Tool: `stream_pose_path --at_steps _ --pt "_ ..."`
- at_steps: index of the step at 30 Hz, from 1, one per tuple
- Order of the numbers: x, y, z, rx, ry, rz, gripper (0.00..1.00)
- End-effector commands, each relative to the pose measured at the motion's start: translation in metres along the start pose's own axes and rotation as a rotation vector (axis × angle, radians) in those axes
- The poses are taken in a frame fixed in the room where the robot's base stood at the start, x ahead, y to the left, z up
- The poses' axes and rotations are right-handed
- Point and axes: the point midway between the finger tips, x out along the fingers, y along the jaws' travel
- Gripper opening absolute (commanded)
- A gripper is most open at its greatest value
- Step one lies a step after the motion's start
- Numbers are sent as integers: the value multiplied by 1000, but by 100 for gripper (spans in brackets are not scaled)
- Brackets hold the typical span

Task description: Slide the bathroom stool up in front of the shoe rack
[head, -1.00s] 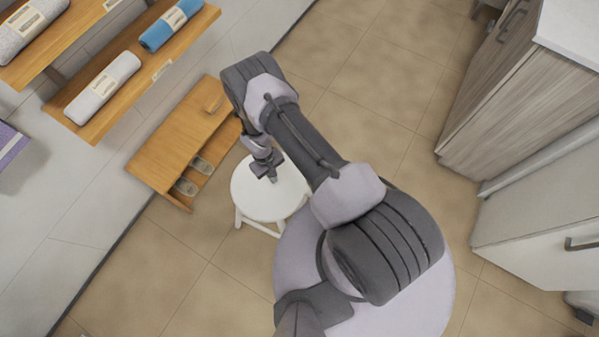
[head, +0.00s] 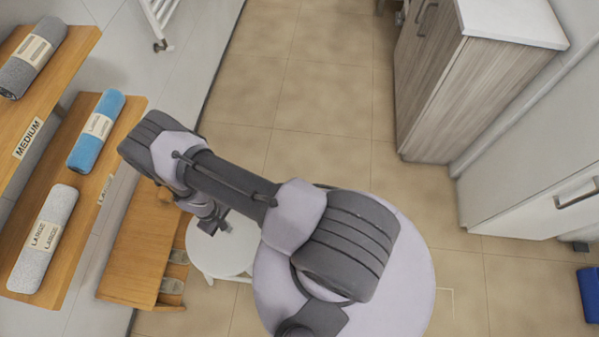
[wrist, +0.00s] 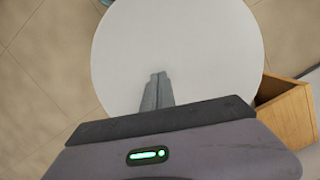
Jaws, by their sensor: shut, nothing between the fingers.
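The white round bathroom stool (head: 228,256) stands on the tiled floor, partly hidden by my arm. The low wooden shoe rack (head: 138,245), with slippers on its open side, stands just left of it along the wall. In the wrist view, the white stool seat (wrist: 205,55) fills the middle, and a wooden corner of the rack (wrist: 287,112) shows at the lower right. My gripper (head: 222,225) is shut and empty over the seat. Its closed fingertips show in the wrist view (wrist: 158,76). Whether they touch the seat, I cannot tell.
Wooden shelves with rolled towels, such as a blue one (head: 97,130), overhang the left side near the rack. A wood-grain cabinet (head: 470,85) and white drawers (head: 530,190) line the right. A blue object (head: 590,293) lies at the right edge. The tiled floor between is clear.

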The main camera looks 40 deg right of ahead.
Motion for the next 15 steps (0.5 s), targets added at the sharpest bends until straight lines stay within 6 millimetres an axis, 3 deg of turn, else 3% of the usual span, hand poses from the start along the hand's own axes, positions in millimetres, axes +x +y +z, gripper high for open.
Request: stream_pose_path --at_steps 2,8,15 --pt "7 0 -2 -12 9 1 0" --pt "-10 0 1 -11 8 1 0" --pt "-8 1 -3 -9 9 1 0"
